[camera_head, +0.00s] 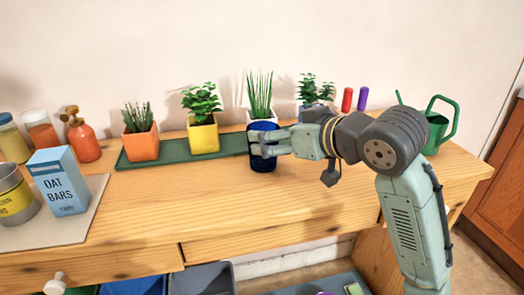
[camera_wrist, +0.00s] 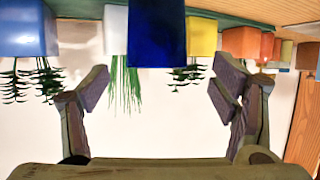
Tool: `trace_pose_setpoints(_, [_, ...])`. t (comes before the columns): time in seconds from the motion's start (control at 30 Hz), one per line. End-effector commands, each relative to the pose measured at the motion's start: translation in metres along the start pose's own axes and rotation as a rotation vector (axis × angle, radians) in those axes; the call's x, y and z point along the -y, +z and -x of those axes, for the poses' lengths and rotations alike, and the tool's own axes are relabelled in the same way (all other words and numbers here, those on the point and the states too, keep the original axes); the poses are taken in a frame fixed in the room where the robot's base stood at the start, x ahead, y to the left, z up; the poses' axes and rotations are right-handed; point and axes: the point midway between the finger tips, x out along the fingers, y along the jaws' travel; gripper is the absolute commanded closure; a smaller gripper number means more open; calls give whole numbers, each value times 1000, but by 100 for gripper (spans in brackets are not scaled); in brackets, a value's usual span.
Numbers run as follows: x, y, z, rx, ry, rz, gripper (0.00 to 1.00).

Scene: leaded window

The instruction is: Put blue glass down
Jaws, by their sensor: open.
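The blue glass (camera_head: 263,160) stands upright on the wooden table, at the front edge of the green tray. In the wrist view, which is upside down, the dark blue glass (camera_wrist: 156,35) is in the middle at the top. My gripper (camera_head: 262,141) comes in from the right at the glass and covers part of it in the head view. In the wrist view my gripper (camera_wrist: 160,85) is open, with wide gaps between its fingers and the glass on both sides. The glass's lower end is cut off there.
The green tray (camera_head: 177,150) holds an orange pot (camera_head: 141,146), a yellow pot (camera_head: 203,138) and more plants behind the glass. A red spray bottle (camera_head: 84,140) and an oat bars box (camera_head: 58,182) stand left. A green watering can (camera_head: 436,133) stands right. The front tabletop is clear.

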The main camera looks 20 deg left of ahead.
Motion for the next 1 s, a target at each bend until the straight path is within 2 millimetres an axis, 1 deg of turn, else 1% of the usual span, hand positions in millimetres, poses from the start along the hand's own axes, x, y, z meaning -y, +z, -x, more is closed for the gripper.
trace_pose_setpoints(0.03, [0, -1, -6, -1, -1, 0, 20])
trace_pose_setpoints(0.23, [-1, -1, -21, -1, -1, 1, 20])
trace_pose_setpoints(0.4, [-4, -2, -47, 0, -2, 0, 20])
trace_pose_setpoints(0.53, [-4, -1, -61, -1, 0, 1, 20])
trace_pose_setpoints(0.63, [-4, -1, -65, -3, 1, 1, 20])
trace_pose_setpoints(0.8, [-4, -1, -65, -3, 1, 2, 20])
trace_pose_setpoints(1.0, [-4, -1, -64, -3, 0, 2, 33])
